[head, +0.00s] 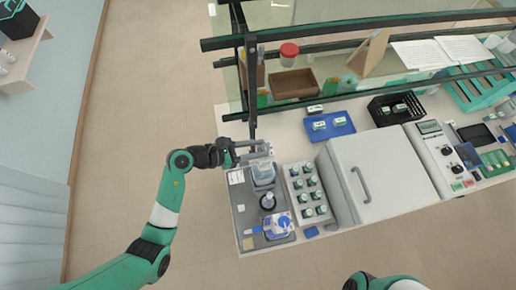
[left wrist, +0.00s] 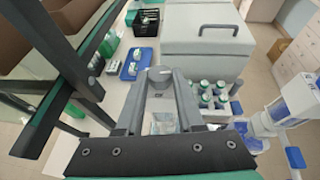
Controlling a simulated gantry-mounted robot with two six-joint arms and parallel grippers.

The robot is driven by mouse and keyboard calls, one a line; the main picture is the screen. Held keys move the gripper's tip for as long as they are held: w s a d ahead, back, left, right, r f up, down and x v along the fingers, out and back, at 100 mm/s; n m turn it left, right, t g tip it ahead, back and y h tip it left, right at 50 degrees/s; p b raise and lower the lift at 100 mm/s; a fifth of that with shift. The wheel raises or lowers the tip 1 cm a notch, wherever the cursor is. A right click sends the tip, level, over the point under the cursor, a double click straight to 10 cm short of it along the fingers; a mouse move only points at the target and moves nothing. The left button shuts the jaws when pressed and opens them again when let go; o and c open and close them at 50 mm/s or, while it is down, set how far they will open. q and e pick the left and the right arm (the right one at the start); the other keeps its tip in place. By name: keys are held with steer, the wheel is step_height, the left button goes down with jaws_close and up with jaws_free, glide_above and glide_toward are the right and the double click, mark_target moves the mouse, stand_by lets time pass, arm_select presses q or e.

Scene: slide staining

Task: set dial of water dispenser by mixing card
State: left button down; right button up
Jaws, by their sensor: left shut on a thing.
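The water dispenser (head: 263,173) stands at the back of a grey tray on the left end of the bench. My left gripper (head: 268,150) reaches in from the left at its top. In the left wrist view the fingers are shut on a grey dial (left wrist: 160,74), one finger on each side. The dial's markings and setting are too small to read. A small white card (head: 236,177) lies at the tray's left edge; I cannot read it or tell whether it is the mixing card. My right gripper is outside the view; only part of that arm shows at the bottom.
A rack of several capped bottles (head: 308,190) stands right of the grey tray (head: 243,207). A white box with a handle (head: 378,178) is farther right. A dark shelf post (head: 251,90) rises close behind my left gripper. A blue tray (head: 330,126) lies behind.

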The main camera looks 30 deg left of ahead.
arm_select(q)
steer(key=shift+w+a+f+m+h+b, duration=0.15)
steer(key=shift+f+m+h+b, duration=0.1)
steer(key=shift+m+h+b, duration=0.2)
steer(key=shift+r+m+g+h, duration=0.15)
steer(key=shift+m+g+h, duration=0.2)
steer(key=shift+g, duration=0.15)
steer(key=c, duration=0.5)
jaws_free()
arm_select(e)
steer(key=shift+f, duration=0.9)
arm_select(q)
steer(key=shift+r, duration=0.1)
steer(key=b+v, duration=0.1)
steer(key=v, duration=1)
steer(key=shift+s+a+r, duration=0.2)
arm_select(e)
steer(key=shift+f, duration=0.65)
